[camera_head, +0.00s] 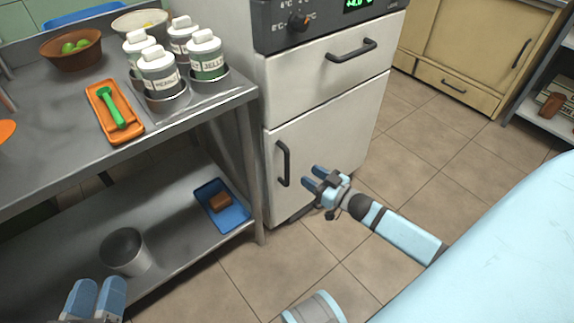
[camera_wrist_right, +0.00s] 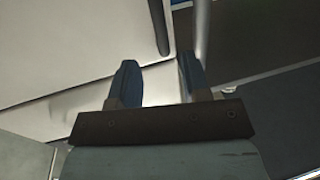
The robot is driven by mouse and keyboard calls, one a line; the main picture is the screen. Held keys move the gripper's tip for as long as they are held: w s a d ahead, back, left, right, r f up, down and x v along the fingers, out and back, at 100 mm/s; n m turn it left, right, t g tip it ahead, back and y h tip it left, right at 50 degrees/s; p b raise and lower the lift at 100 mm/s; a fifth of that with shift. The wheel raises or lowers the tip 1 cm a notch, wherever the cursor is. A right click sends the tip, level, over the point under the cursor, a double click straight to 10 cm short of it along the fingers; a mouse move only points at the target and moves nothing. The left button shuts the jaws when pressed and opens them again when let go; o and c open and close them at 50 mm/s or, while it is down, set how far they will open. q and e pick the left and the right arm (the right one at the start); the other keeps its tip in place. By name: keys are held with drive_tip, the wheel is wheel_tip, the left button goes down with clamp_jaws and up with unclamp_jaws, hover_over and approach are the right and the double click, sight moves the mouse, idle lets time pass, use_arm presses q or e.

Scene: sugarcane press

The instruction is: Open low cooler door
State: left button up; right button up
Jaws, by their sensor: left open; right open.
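The low cooler door (camera_head: 335,140) is the white lower panel of the cooler and looks shut. Its dark vertical handle (camera_head: 283,163) is near the door's left edge. My right gripper (camera_head: 312,176) is open and empty in front of the door, a little right of the handle's lower end. In the right wrist view the handle (camera_wrist_right: 160,25) lies beyond the two blue fingertips (camera_wrist_right: 156,63), roughly in line with the gap between them. The fingers are apart from it. My left gripper (camera_head: 97,283) is open and empty at the bottom left, far from the cooler.
A drawer (camera_head: 325,70) with its own handle is above the door. A metal table (camera_head: 190,125) stands close on the left, with jars on top. Its lower shelf (camera_head: 165,235) holds a blue tray (camera_head: 235,217) and a metal pot (camera_head: 122,250). Tiled floor (camera_head: 415,190) is free at the right.

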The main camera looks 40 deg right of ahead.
use_arm(q)
drive_tip(key=shift+w+f+m+g+b, duration=0.1)
drive_tip(key=shift+f+m+g+b, duration=0.15)
drive_tip(key=shift+f+b, duration=0.55)
drive_tip(key=shift+w+f+m+g+b, duration=0.1)
drive_tip(key=shift+f+m+g+b, duration=0.15)
drive_tip(key=shift+f+b, duration=0.55)
use_arm(e)
drive_tip(key=shift+x, duration=4.85)
use_arm(q)
drive_tip(key=shift+f, duration=0.15)
use_arm(e)
drive_tip(key=shift+c, duration=0.3)
clamp_jaws()
